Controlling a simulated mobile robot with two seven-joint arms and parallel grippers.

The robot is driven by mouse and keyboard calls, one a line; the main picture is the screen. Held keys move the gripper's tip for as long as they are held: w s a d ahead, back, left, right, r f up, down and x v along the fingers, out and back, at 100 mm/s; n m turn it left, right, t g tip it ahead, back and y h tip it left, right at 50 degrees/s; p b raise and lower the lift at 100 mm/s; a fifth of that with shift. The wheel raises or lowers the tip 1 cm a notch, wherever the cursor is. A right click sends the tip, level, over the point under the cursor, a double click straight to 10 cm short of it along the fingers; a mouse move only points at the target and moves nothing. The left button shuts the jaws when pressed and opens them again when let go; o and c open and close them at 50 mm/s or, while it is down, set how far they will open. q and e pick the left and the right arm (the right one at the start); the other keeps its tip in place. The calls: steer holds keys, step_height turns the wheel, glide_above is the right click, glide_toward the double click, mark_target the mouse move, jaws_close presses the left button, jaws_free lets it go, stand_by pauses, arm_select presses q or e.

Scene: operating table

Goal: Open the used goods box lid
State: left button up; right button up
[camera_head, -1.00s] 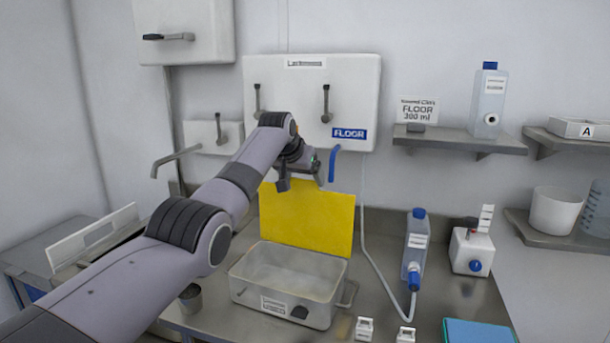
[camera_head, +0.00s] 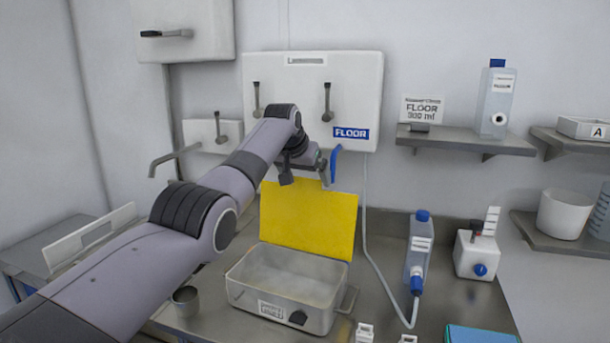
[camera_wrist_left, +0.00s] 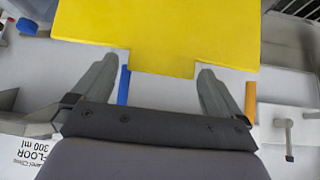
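The used goods box (camera_head: 280,316) is a pale grey open-topped bin with a label and a dark knob on its front. Its yellow lid (camera_head: 308,222) stands raised, nearly upright, at the back edge, leaving the inside exposed and empty-looking. My left gripper (camera_head: 305,172) is above the lid's top edge. In the left wrist view, its two fingers (camera_wrist_left: 160,70) are apart, and the yellow lid (camera_wrist_left: 165,28) lies ahead with a tab reaching between them. I cannot tell whether they touch it. My right gripper is out of view.
A white wall dispenser (camera_head: 310,75) with levers and a blue hook (camera_head: 335,162) is close behind my left gripper. A tube runs to a bottle (camera_head: 418,250) right of the box.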

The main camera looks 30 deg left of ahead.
arm_select(q)
steer(key=shift+s+r+b, duration=0.4)
steer(key=shift+r+b, duration=0.05)
steer(key=shift+b, duration=0.35)
steer(key=b+v, duration=0.2)
steer(key=v, duration=0.4)
